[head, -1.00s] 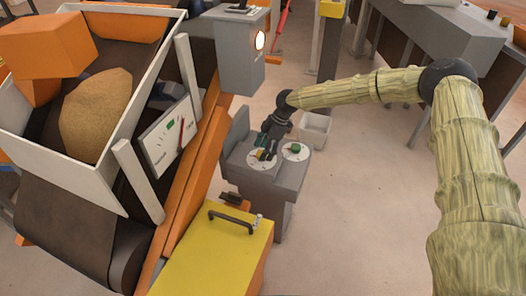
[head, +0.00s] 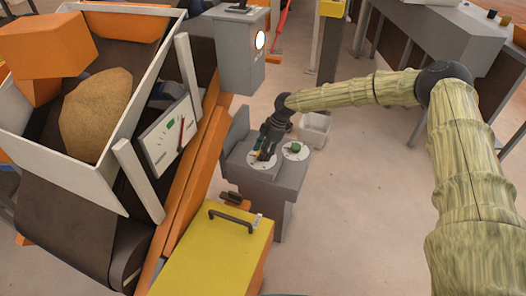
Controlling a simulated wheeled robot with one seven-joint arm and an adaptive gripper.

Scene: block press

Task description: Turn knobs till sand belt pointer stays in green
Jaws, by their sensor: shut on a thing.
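The grey knob stand (head: 275,172) is in the middle of the head view, with two white round dials on its top. The right dial carries a green knob (head: 295,147) that stands free. My gripper (head: 263,154) points down over the left dial (head: 253,161) and is shut on the left knob, which it mostly hides. The pointer stands to the right of the green patch.
The sand belt (head: 60,228) with its white-walled hopper and sand heap (head: 95,112) fills the left. A yellow box (head: 215,258) with a black handle stands in front of the stand. A grey post with a lit lamp (head: 260,40) stands behind. Floor at right is open.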

